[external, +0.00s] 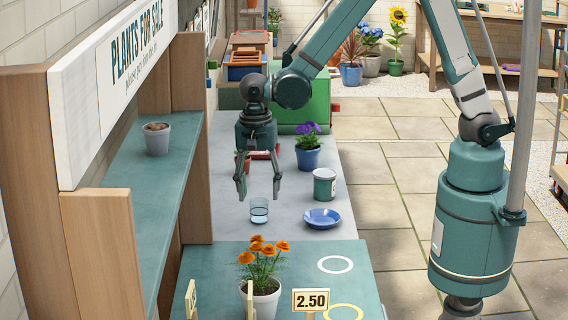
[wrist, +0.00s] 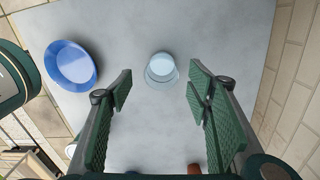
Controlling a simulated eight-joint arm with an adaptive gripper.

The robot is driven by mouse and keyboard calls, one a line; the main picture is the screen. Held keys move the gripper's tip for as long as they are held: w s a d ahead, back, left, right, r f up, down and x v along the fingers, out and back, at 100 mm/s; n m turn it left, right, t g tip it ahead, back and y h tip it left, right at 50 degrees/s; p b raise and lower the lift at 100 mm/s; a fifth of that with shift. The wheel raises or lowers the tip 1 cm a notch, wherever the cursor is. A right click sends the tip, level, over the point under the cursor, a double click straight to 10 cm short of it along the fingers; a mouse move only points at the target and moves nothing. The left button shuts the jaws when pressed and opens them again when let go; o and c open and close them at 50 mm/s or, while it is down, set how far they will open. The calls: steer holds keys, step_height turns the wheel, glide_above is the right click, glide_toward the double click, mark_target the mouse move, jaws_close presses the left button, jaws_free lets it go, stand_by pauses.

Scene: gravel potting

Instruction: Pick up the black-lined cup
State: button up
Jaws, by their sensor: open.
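A small clear, bluish cup (external: 259,211) stands upright on the grey bench top; a thin darker line crosses it about halfway up. It also shows in the wrist view (wrist: 161,68), top centre. My gripper (external: 259,197) points down with its fingers spread and empty, just above the cup in the external view. In the wrist view, my gripper (wrist: 160,88) has one green-padded finger on each side, and the cup appears between and slightly beyond the fingertips. No contact with the cup shows.
A blue saucer (external: 322,218) lies right of the cup, with a green-and-white tin (external: 324,185) behind it. A purple-flowered blue pot (external: 307,158) stands farther back. An orange-flowered pot (external: 262,296) stands in front. A shelf (external: 150,205) rises at left.

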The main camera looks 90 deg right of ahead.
mark_target(259, 211)
steer(key=shift+f, duration=0.1)
steer(key=shift+f+b, duration=0.5)
steer(key=shift+f, duration=2)
steer(key=c, duration=1)
